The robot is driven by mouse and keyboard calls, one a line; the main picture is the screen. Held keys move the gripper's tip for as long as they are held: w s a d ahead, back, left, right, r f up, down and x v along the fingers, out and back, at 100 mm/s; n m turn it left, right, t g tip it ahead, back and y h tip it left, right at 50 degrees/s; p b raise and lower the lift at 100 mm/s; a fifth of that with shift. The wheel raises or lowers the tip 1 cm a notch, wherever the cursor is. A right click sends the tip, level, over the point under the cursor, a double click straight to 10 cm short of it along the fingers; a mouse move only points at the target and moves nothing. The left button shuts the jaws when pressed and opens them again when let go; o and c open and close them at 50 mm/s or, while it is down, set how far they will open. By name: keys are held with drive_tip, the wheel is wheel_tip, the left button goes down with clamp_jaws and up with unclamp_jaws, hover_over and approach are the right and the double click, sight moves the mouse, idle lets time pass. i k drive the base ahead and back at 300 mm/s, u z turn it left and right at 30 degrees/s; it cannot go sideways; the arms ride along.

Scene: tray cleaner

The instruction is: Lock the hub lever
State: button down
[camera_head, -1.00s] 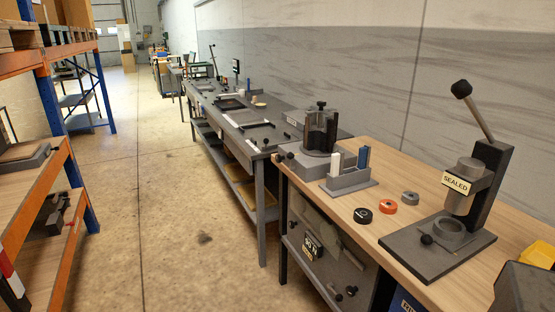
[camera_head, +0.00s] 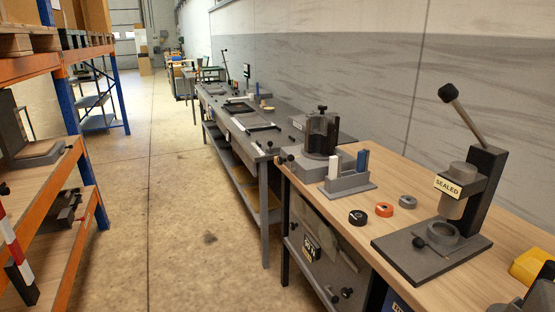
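No part in view is clearly marked as the hub lever. A press stand (camera_head: 479,192) at the right of the near bench has a long lever (camera_head: 465,112) with a black knob, tilted up to the left. Its head bears a "SEALED" label. A dark round fixture (camera_head: 319,134) with a knob on top stands at the bench's far end; I cannot tell whether it is the hub. A smaller upright lever (camera_head: 224,60) shows far off on the back bench.
The near wooden bench (camera_head: 400,171) also holds a grey block with white and blue pieces (camera_head: 347,182), black, orange and grey rings, and a yellow item (camera_head: 530,267) at the right edge. An orange-and-blue rack (camera_head: 75,160) stands left. The concrete aisle (camera_head: 190,220) between is clear.

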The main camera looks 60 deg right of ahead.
sight(290, 158)
drive_tip(key=z, duration=0.1)
drive_tip(key=i, duration=0.95)
drive_tip(key=u, duration=0.05)
